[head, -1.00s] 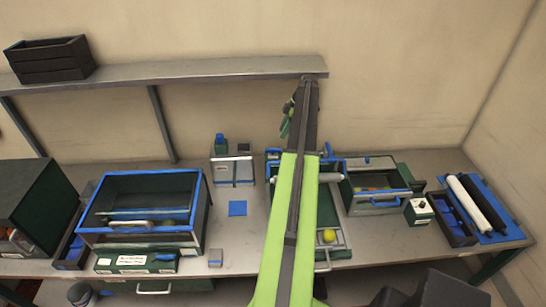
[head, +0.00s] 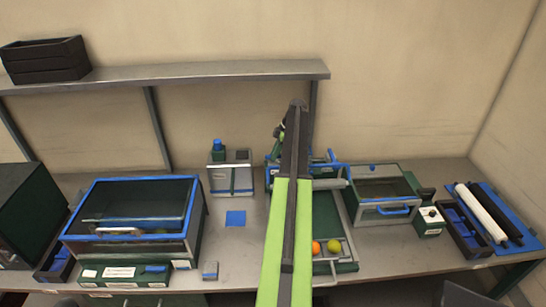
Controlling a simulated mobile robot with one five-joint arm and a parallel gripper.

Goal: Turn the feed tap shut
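My arm reaches up over the green sorting unit (head: 335,205) at the middle of the bench and hides much of it. My gripper (head: 280,131) is small and dark beside the arm's far end, partly hidden, at the back of the unit. Its fingers are too small to read as open or shut. Blue fittings (head: 328,157) show behind and right of the arm, close to the gripper; I cannot tell which part is the feed tap or whether the gripper touches it. An orange fruit (head: 316,248) and a yellow fruit (head: 334,246) lie in the unit's front tray.
A blue-rimmed clear bin (head: 138,180) stands left and a grey-green box with a blue handle (head: 383,211) right. A white-topped switch box (head: 430,214) is beyond it. A metal shelf (head: 190,76) runs above the left part. Bench around the blue square (head: 236,218) is clear.

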